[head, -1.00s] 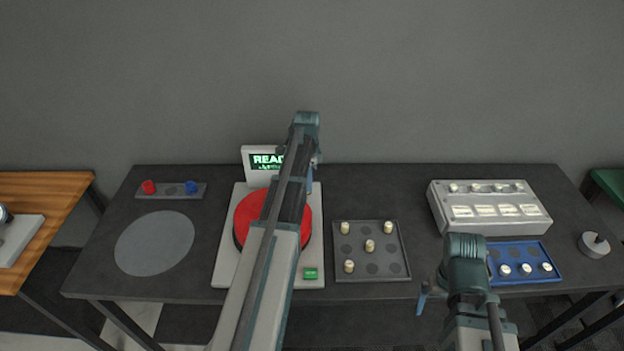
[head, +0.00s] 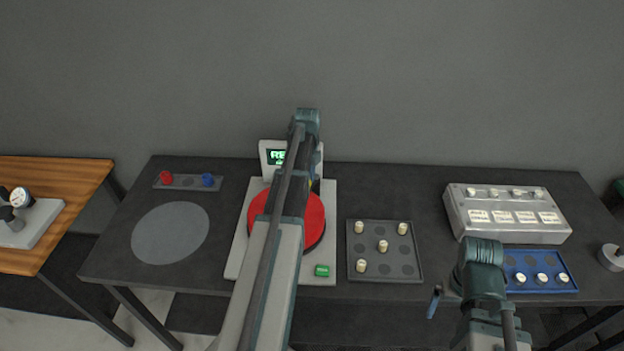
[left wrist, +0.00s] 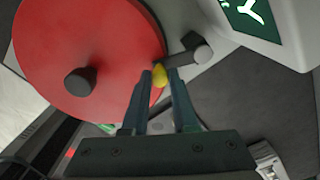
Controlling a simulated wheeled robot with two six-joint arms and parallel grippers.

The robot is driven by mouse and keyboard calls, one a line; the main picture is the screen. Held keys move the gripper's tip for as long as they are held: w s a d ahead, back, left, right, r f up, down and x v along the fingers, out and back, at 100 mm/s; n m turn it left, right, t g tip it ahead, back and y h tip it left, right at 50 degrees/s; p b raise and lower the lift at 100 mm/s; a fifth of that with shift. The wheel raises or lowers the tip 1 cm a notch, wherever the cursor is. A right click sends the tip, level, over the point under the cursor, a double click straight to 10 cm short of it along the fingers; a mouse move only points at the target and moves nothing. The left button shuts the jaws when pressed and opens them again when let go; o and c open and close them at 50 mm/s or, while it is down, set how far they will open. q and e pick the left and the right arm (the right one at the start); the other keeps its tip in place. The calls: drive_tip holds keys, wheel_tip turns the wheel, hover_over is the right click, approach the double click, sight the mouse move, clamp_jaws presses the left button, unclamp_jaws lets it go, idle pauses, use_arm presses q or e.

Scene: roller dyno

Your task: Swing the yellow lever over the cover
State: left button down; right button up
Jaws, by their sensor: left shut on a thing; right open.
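The red round cover (head: 314,222) sits on a pale machine base, partly hidden behind my left arm in the head view. In the left wrist view the red cover (left wrist: 60,40) has a dark knob near its middle. The yellow lever tip (left wrist: 160,76) is at the cover's edge, on a dark arm that runs to a grey pivot post (left wrist: 202,53). My left gripper (left wrist: 160,78) is shut on the yellow tip. In the head view its fingers are mostly hidden by the arm. My right gripper (head: 436,300) is open and apart from everything, in front of the table.
A lit display (head: 275,157) stands behind the cover, and a green button (head: 322,270) is at the base's front. A dark peg tray (head: 415,272), a blue tray (head: 548,287) and a grey box (head: 510,235) lie to the right. A grey disc (head: 170,233) lies left.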

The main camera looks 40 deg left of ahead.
use_arm(q)
drive_tip(key=shift+a+m, duration=0.5)
drive_tip(key=shift+m, duration=0.3)
drive_tip(key=c, duration=0.7)
unclamp_jaws()
wheel_tip(320, 180, up, 14)
drive_tip(key=p, duration=1.4)
drive_tip(key=shift+f, duration=0.1)
